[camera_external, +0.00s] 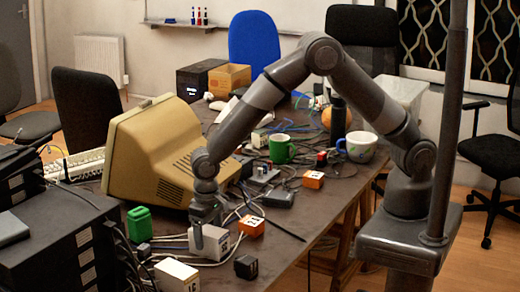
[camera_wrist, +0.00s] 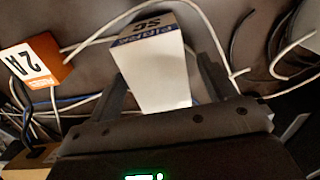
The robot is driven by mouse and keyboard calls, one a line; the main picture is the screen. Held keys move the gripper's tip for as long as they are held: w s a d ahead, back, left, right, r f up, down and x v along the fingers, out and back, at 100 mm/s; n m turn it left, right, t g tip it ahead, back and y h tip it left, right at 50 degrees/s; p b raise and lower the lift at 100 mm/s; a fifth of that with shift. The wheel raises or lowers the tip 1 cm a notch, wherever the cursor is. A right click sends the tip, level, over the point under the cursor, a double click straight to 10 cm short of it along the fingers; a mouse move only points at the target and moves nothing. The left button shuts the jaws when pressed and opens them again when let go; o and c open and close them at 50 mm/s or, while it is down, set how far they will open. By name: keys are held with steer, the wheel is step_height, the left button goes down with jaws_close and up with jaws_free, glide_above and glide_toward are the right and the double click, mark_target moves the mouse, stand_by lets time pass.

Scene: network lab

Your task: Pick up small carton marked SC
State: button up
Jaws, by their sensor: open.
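The small carton (camera_wrist: 152,72) is white with a blue band and reads SC in the wrist view, where it stands between my two fingers. My gripper (camera_wrist: 162,78) is open, with one finger on each side of the carton. I cannot tell whether either finger touches it. In the external view my gripper (camera_external: 204,214) points down at a white box (camera_external: 215,243) on the table, which appears to be this carton. The gripper partly covers that box, and its marking is not readable there.
An orange box marked 2A (camera_wrist: 36,62) stands close to the carton, with white cables around. A beige monitor (camera_external: 160,155) is close behind the gripper.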

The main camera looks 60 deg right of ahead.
step_height(320, 180, down, 2)
steer(key=shift+c, duration=0.6)
steer(key=c, duration=1)
